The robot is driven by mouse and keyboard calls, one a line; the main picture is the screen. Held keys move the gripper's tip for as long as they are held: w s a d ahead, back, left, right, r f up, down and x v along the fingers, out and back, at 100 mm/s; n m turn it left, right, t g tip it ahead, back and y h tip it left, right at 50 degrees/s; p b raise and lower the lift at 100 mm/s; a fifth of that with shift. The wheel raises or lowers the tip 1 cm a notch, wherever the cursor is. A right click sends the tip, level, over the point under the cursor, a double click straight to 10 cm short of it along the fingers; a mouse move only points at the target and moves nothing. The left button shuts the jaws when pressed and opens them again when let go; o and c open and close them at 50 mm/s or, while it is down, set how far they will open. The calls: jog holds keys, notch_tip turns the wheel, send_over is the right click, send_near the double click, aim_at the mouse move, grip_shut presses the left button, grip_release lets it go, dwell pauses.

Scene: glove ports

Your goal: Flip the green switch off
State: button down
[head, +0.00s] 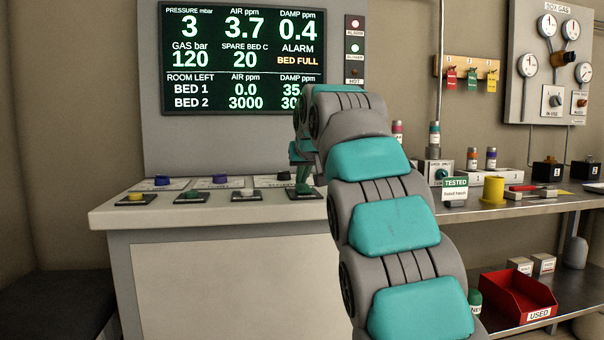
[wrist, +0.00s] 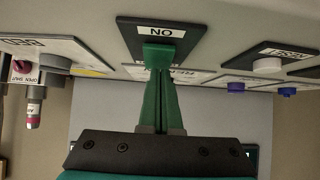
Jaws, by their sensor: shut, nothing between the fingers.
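A green switch (wrist: 158,52) on a black plate (wrist: 190,37) shows at the top of the wrist view. A white label on the plate reads ON, upside down in that view. My gripper (wrist: 160,72) is shut and empty, its green fingers end at the switch; I cannot tell whether they touch it. In the head view my gripper (head: 303,174) points down at the right end of the sloped desk top. The switch there merges with the green fingers, so its tilt is unclear.
The console (head: 210,220) carries several other controls, including a green button (head: 193,194) and a white button (head: 245,192). A lit screen (head: 243,60) stands behind. A steel bench (head: 500,209) with a yellow cup (head: 493,190) and a red bin (head: 518,297) below is to the right.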

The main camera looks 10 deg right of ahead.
dwell(0.4)
jog(key=shift+w+f, duration=0.15)
jog(key=shift+f, duration=0.1)
jog(key=shift+w+r, duration=0.1)
jog(key=shift+w, duration=0.05)
jog(key=shift+w+r+p, duration=0.1)
jog(key=shift+w+p, duration=0.25)
jog(key=shift+p, duration=0.25)
jog(key=shift+w, duration=0.25)
